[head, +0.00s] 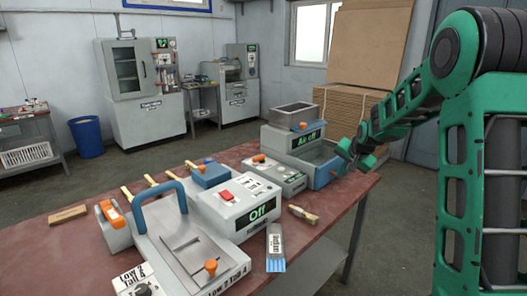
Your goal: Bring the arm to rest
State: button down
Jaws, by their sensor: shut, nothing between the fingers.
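My green arm reaches in from the right side of the head view. My gripper (348,152) is at its end, small in the picture, beside the right end of the grey-blue machine at the table's back right. It is shut, with nothing seen in it. Whether it touches the blue bin (323,173) of that machine I cannot tell. The bin's inside shows only in part.
The red table (330,215) carries a press with a blue handle (178,185), a box reading "Off" (262,211), a brush with blue bristles (276,252), a small wooden brush (303,214) and a wooden block (68,214). The table's right edge lies below my gripper.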

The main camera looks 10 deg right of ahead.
jog(key=s+a+r+n+g, duration=0.1)
jog(key=s+a+g, duration=0.1)
jog(key=s, duration=2.2)
jog(key=s+a+n+g+y, duration=0.1)
jog(key=s+g, duration=0.4)
jog(key=s, duration=2)
jog(key=shift+a+r+n, duration=0.35)
jog(key=shift+a+n, duration=0.4)
jog(key=shift+n, duration=0.05)
